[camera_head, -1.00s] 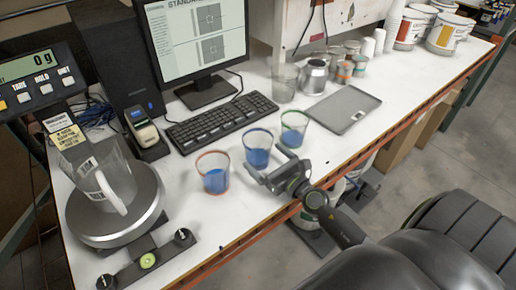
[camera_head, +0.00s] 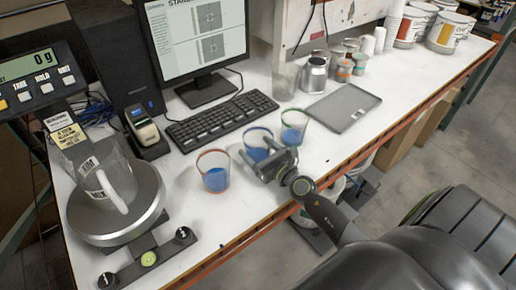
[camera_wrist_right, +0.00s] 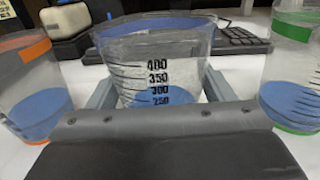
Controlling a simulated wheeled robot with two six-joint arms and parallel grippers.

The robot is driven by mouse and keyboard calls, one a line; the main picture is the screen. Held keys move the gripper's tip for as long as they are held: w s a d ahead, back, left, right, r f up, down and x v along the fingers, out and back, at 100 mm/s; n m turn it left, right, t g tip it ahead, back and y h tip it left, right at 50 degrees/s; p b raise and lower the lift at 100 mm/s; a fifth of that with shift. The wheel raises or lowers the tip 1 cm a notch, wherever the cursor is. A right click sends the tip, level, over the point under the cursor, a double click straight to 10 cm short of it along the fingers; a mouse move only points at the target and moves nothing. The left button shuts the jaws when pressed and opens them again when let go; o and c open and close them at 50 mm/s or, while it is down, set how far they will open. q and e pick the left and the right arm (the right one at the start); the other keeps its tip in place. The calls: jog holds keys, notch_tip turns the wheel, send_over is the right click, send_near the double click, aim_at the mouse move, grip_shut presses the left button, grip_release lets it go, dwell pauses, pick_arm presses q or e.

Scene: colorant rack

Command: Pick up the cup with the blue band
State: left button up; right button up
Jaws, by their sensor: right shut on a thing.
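The cup with the blue band (camera_head: 257,143) stands on the white bench between two other cups and holds blue liquid. My right gripper (camera_head: 268,163) is at its near side and partly hides it in the head view. In the right wrist view, the blue-banded cup (camera_wrist_right: 160,60) is between the fingers of my right gripper (camera_wrist_right: 155,92), which are shut on its sides. The cup looks upright. I cannot tell whether its base is off the bench. My left gripper is not in view.
An orange-banded cup (camera_head: 214,172) stands to the left and a green-banded cup (camera_head: 294,126) to the right, both close by. A keyboard (camera_head: 221,121) lies behind, and a grey tray (camera_head: 343,107) lies farther right. A scale with a jug (camera_head: 103,180) is at left.

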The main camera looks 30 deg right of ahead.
jog(key=shift+r, duration=0.15)
notch_tip(320, 180, up, 10)
jog(key=p, duration=0.9)
jog(key=shift+f+p, duration=0.2)
jog(key=shift+p, duration=0.1)
